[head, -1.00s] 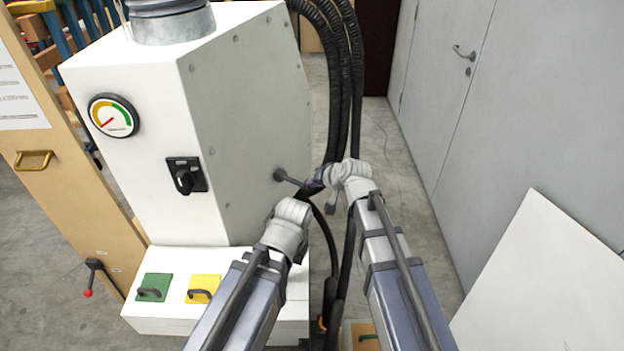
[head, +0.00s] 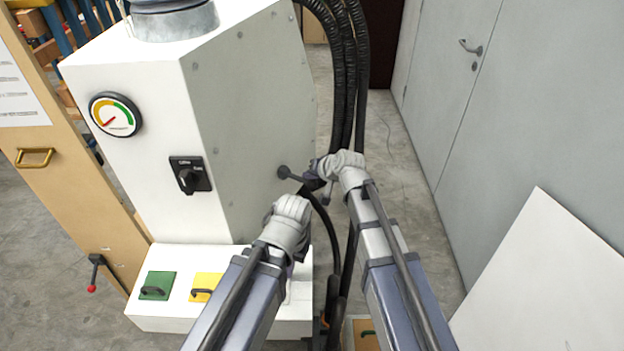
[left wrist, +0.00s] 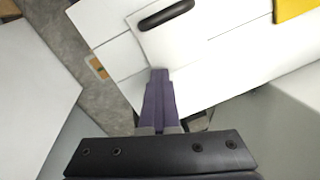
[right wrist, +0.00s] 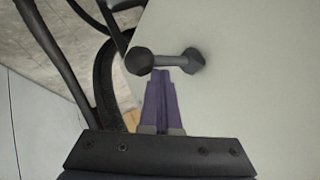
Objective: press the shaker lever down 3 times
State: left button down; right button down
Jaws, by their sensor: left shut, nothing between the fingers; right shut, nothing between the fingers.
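The shaker lever (head: 292,176) is a dark bar on the right side wall of the white machine (head: 255,120). In the right wrist view the lever (right wrist: 168,60) stands out from the wall and ends in a round knob. My right gripper (right wrist: 158,76) is shut and empty, its tips just below the lever's bar in that view; I cannot tell whether they touch. In the head view the right gripper (head: 311,178) is at the lever's outer end. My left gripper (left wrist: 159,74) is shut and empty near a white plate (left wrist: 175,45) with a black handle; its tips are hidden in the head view.
Black hoses (head: 345,90) hang behind the lever. The machine's base carries a green pad (head: 157,281) and a yellow pad (head: 206,284) with handles. A wooden panel (head: 60,190) stands left, a grey door (head: 440,90) right. A white board (head: 545,285) leans at lower right.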

pick_arm(q)
jog(key=shift+s+a, duration=0.15)
jog(key=shift+s, duration=0.2)
pick_arm(e)
jog(key=shift+f, duration=0.1)
